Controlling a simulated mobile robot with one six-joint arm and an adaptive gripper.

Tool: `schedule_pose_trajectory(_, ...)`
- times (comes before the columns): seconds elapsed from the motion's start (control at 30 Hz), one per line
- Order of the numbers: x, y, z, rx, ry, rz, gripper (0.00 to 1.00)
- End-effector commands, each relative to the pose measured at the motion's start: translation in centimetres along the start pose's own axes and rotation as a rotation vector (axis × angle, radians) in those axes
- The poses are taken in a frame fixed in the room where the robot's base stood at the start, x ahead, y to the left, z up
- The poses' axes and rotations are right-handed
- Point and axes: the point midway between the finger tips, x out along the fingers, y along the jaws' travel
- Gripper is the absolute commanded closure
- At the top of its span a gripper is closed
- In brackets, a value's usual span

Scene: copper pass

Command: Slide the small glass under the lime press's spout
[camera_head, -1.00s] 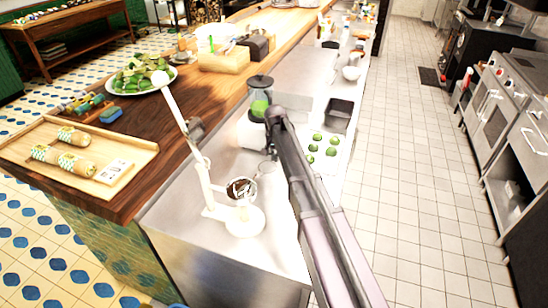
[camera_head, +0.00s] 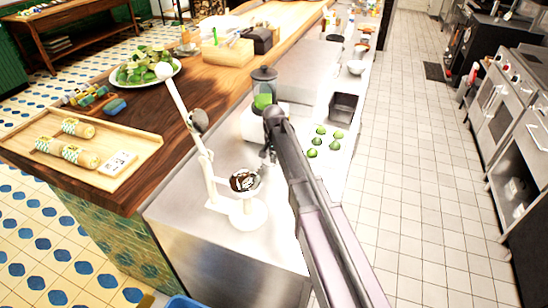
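The white lime press (camera_head: 205,165) stands on the steel counter, its long handle raised up and to the left. Its dark round cup (camera_head: 244,181) sits above a round white base (camera_head: 249,214). My arm reaches in from the bottom, and my gripper (camera_head: 267,157) is small and partly hidden behind it. It is just beyond and to the right of the press cup, low over the counter. I cannot tell whether its fingers are open or shut. I cannot make out the small glass; it may be hidden by my gripper or arm.
A blender (camera_head: 263,88) stands beyond my gripper. Several limes (camera_head: 320,141) lie on a white board to the right, near a dark metal pan (camera_head: 343,107). A wooden tray (camera_head: 130,146) with wrapped rolls is at left. Bare steel counter (camera_head: 185,215) lies left of the press.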

Motion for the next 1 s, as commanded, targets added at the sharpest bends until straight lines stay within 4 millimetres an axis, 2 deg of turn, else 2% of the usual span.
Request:
schedule_pose_trajectory(0.1,0.0,0.1,1.5,-0.001,0.0,0.0,1.0)
schedule_pose_trajectory(0.27,0.0,0.1,2.2,0.001,0.0,0.0,1.0)
schedule_pose_trajectory(0.73,0.0,0.0,1.9,0.001,0.0,0.0,1.0)
schedule_pose_trajectory(1.0,0.0,0.1,0.0,0.0,0.0,0.0,1.0)
